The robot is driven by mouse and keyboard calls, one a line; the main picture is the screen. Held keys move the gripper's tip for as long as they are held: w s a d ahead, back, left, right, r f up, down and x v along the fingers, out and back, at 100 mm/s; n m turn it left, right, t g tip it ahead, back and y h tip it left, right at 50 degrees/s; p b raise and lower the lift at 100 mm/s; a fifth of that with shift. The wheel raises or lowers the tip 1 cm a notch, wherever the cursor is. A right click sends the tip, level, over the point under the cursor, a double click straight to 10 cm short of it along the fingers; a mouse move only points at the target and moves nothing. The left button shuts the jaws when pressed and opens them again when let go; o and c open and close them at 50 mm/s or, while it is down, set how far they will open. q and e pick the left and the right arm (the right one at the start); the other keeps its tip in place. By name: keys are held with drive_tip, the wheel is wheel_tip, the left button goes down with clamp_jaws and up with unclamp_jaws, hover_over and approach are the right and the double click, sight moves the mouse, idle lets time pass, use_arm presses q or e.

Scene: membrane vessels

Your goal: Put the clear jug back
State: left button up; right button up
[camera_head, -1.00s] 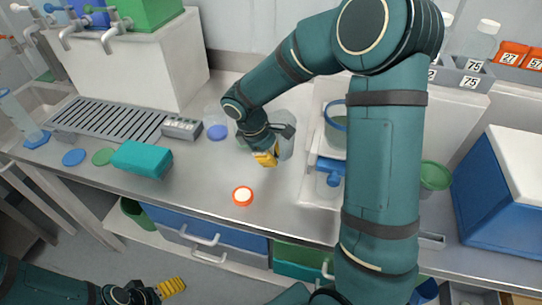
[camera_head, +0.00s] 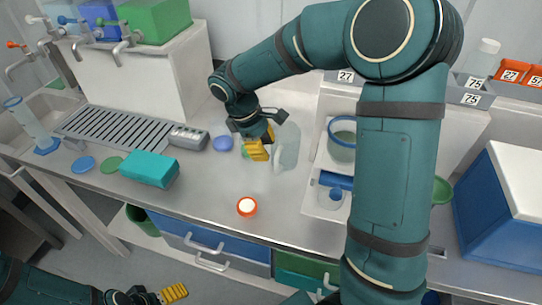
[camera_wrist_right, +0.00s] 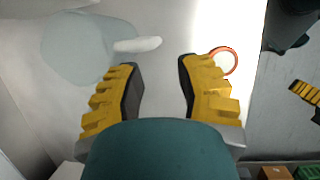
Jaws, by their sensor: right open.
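The clear jug (camera_head: 290,146) is a see-through grey-blue vessel on the steel counter, right of my right gripper. The right wrist view shows its body (camera_wrist_right: 88,50) at upper left, with a pale handle (camera_wrist_right: 138,45) reaching toward the space ahead of my fingers. My right gripper (camera_head: 258,148) points down beside the jug; its yellow fingers (camera_wrist_right: 160,88) are apart with nothing between them. The arm hides part of the area behind it. My left gripper (camera_head: 174,293) is low at bottom left, away from the counter; its jaw gap is unclear.
A white stand (camera_head: 312,190) right of the jug holds a blue-rimmed vessel (camera_head: 342,145). An orange-ringed disc (camera_head: 247,207) lies in front. A teal box (camera_head: 150,168), grey device (camera_head: 188,137) and coloured discs are left. A blue box (camera_head: 500,215) is far right. Front-middle counter is mostly clear.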

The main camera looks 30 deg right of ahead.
drive_tip(key=shift+v, duration=1.7)
